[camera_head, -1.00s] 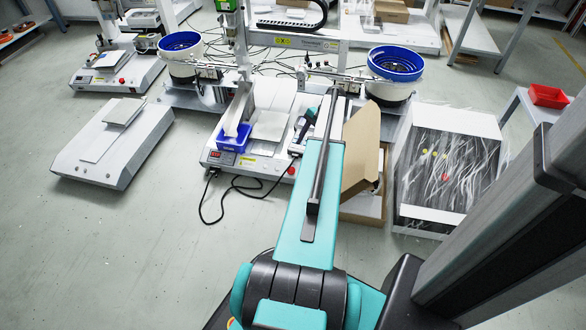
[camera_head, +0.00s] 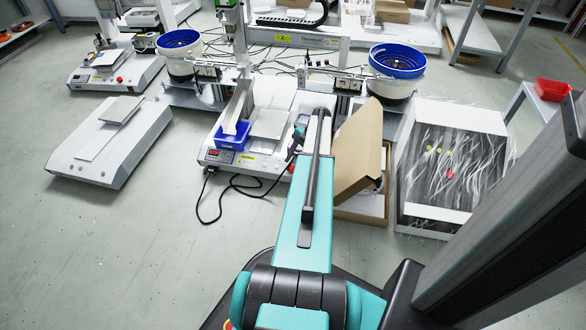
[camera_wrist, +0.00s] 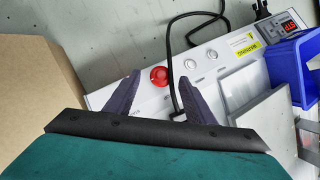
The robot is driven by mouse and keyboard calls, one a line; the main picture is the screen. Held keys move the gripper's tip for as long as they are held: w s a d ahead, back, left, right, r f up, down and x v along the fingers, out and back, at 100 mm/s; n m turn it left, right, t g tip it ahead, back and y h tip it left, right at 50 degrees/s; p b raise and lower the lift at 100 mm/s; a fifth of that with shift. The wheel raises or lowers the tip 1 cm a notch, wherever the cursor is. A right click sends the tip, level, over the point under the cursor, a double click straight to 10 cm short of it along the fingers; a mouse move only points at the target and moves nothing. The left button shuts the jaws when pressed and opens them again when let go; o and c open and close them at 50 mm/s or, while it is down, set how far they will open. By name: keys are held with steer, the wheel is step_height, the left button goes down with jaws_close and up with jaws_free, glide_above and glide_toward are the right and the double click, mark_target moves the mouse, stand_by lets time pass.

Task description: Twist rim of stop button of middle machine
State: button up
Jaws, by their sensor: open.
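The middle machine (camera_head: 237,160) is a white bench unit with a blue bin and a display on its front left. In the wrist view its red round stop button (camera_wrist: 159,76) sits on the white front panel (camera_wrist: 208,72), beside two silver buttons. My gripper (camera_wrist: 159,79) is open, with its two dark fingers pointing toward the panel, one to each side of the button in the picture. The button's face shows between the fingertips; I cannot tell the remaining gap in depth. In the head view my arm covers most of the area around the button and the fingers.
A black cable (camera_wrist: 171,50) runs over the panel just right of the button. The blue bin (camera_wrist: 292,68) is at the right. An open cardboard box (camera_head: 358,150) stands close to the right of my arm. Floor at the left front is clear.

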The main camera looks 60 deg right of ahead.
steer(key=shift+w+a+f, duration=0.15)
steer(key=shift+a+f, duration=0.1)
steer(key=shift+f, duration=0.4)
